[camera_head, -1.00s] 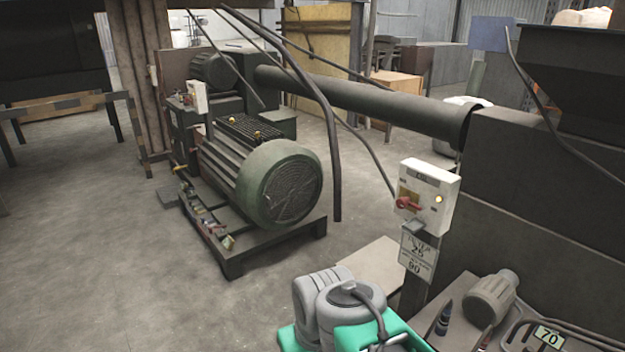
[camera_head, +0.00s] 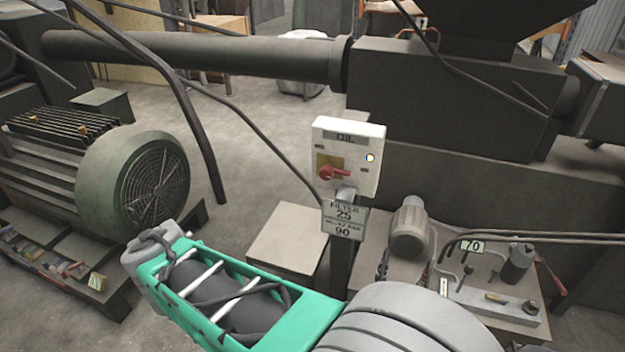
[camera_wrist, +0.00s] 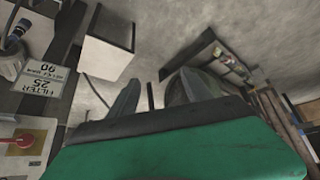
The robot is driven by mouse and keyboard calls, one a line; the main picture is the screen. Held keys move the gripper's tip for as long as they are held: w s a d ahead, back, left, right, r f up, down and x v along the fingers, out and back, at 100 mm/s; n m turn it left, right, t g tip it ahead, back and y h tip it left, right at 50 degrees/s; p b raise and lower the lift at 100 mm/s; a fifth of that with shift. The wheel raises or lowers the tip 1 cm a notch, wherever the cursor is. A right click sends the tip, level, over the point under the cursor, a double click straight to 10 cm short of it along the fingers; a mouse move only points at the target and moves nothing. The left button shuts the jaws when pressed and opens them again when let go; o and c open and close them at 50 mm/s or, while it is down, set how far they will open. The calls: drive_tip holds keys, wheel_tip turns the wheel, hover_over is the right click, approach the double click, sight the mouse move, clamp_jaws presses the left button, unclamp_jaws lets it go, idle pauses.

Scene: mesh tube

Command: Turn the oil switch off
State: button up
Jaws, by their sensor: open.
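The oil switch box (camera_head: 348,150) is white with an "OIL" label and stands on a dark post right of centre in the head view. Its red rotary handle (camera_head: 332,174) lies roughly level on a yellow plate. A small round lamp (camera_head: 370,157) on the box looks lit. The box also shows at the lower left of the wrist view (camera_wrist: 30,130), with the red handle at its edge. My gripper (camera_wrist: 152,92) is open and empty in the wrist view, pointing at the floor side, away from the box. My gripper's fingers are hidden in the head view.
A sign (camera_head: 343,217) reading "FILTER 25" hangs below the box. A green motor (camera_head: 150,180) stands at left, with a hanging dark cable (camera_head: 200,140) between it and the box. A pale block (camera_head: 290,240) and a bench with a grey motor (camera_head: 410,228) stand close by.

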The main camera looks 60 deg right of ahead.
drive_tip(key=s+d+f+m+h+b, duration=0.1)
drive_tip(key=d+f+m+h+b, duration=0.2)
drive_tip(key=d, duration=1)
drive_tip(key=m+g+h+b, duration=0.3)
drive_tip(key=m+h, duration=0.4)
drive_tip(key=h, duration=0.4)
approach(325, 175)
drive_tip(key=d, duration=0.4)
drive_tip(key=d+p, duration=0.1)
drive_tip(key=d, duration=0.1)
drive_tip(key=w+d+p, duration=0.1)
drive_tip(key=d, duration=0.2)
drive_tip(key=shift+w, duration=0.1)
drive_tip(key=shift+a, duration=0.1)
drive_tip(key=shift+c, duration=0.3)
clamp_jaws()
